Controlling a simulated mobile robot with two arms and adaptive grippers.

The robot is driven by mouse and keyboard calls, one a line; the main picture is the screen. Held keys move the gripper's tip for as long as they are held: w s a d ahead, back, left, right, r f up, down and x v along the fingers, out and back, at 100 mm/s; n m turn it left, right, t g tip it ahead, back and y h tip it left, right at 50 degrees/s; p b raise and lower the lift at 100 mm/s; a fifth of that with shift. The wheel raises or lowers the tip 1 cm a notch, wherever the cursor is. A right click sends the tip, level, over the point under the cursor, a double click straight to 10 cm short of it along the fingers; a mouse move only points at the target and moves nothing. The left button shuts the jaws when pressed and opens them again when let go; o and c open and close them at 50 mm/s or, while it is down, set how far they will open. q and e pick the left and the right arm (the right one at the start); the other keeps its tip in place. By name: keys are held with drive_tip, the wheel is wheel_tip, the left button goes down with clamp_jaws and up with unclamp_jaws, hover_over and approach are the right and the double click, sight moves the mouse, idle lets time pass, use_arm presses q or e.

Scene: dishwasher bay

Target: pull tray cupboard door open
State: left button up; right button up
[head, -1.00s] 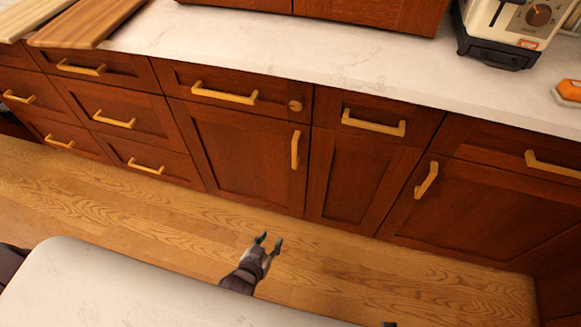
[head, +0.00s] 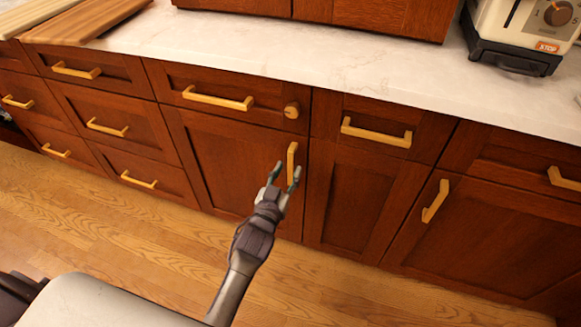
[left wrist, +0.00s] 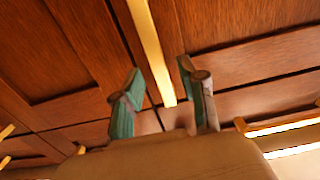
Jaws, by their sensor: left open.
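The cupboard door (head: 225,165) is a shut dark red-brown wooden panel with a vertical brass handle (head: 292,161) near its upper right edge. My left gripper (head: 282,175) is open, its fingertips at the lower part of that handle. In the left wrist view the handle (left wrist: 151,45) runs down into the gap between the two fingers of the left gripper (left wrist: 160,85). The fingers are not closed on it, and whether either one touches it cannot be told. My right gripper is not in view.
A narrow panel (head: 360,200) and another door with a vertical handle (head: 435,201) are to the right. Wooden floor (head: 150,240) lies open in front.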

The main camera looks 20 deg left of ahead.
use_arm(q)
drive_tip(key=shift+w, duration=1.45)
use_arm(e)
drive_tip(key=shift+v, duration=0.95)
use_arm(q)
drive_tip(key=shift+c, duration=0.4)
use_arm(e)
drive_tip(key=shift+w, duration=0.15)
use_arm(q)
clamp_jaws()
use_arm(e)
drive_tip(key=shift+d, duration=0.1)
